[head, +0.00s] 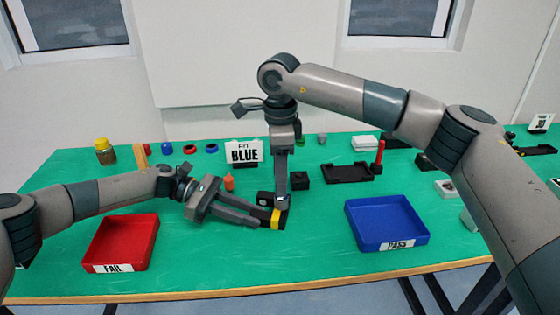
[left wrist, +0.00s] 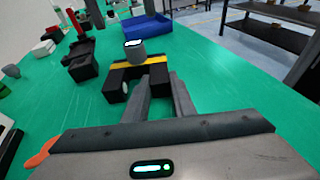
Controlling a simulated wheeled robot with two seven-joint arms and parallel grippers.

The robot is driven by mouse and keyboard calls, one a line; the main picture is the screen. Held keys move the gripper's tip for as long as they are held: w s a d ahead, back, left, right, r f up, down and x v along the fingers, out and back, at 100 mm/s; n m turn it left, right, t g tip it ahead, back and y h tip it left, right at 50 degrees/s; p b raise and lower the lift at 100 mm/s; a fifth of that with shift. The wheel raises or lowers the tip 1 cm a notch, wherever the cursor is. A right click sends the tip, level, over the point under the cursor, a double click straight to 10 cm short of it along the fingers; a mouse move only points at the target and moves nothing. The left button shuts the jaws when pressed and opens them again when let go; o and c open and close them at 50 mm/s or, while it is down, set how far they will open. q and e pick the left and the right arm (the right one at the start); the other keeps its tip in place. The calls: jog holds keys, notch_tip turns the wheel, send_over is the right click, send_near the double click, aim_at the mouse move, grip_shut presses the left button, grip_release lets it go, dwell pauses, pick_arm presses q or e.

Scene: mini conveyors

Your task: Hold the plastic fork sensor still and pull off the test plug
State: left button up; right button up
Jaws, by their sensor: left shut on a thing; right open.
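The plastic fork sensor (head: 275,217), black with a yellow band, lies on the green table between the trays. My left gripper (head: 258,216) is shut on it from the left. In the left wrist view the left fingers (left wrist: 160,95) reach the near side of the sensor (left wrist: 118,75). The test plug (left wrist: 135,52), a grey cylinder with a pale marked top, stands on the sensor. In the head view my right gripper (head: 282,190) points down over the sensor, open, and largely covers the plug.
A red FAIL tray (head: 122,261) stands at left and a blue PASS tray (head: 388,248) at right.

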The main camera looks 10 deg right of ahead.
pick_arm(q)
jog(key=shift+f, duration=0.15)
pick_arm(e)
jog(key=shift+f, duration=3.05)
jog(key=c, duration=1.1)
jog(key=shift+c, duration=0.2)
jog(key=shift+r, duration=0.3)
jog(key=shift+r, duration=1.95)
